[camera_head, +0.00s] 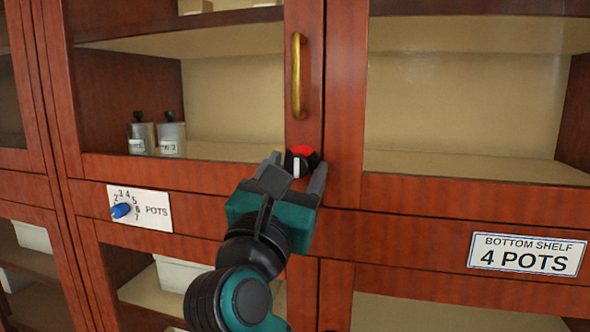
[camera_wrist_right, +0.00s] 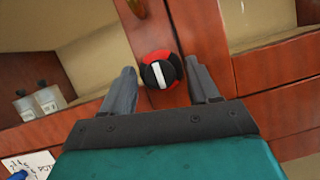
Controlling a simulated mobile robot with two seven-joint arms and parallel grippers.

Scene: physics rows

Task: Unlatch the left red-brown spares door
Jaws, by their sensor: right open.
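The left red-brown door (camera_head: 304,119) is glazed and looks shut, with a brass vertical handle (camera_head: 297,75) on its right stile. Below the handle is a round black latch knob (camera_head: 298,163) with a white bar and a red patch behind it. In the right wrist view the knob (camera_wrist_right: 160,72) sits between and just beyond my finger tips, its white bar nearly upright. My right gripper (camera_head: 294,172) is open, its fingers on either side of the knob; I cannot tell whether they touch it. My left gripper is not in view.
Two grey labelled pots (camera_head: 172,138) stand behind the left door's glass. A POTS dial (camera_head: 122,211) with a blue pointer is at lower left. A sign (camera_head: 527,254) reading "BOTTOM SHELF 4 POTS" is at lower right. More glazed doors lie beside and below.

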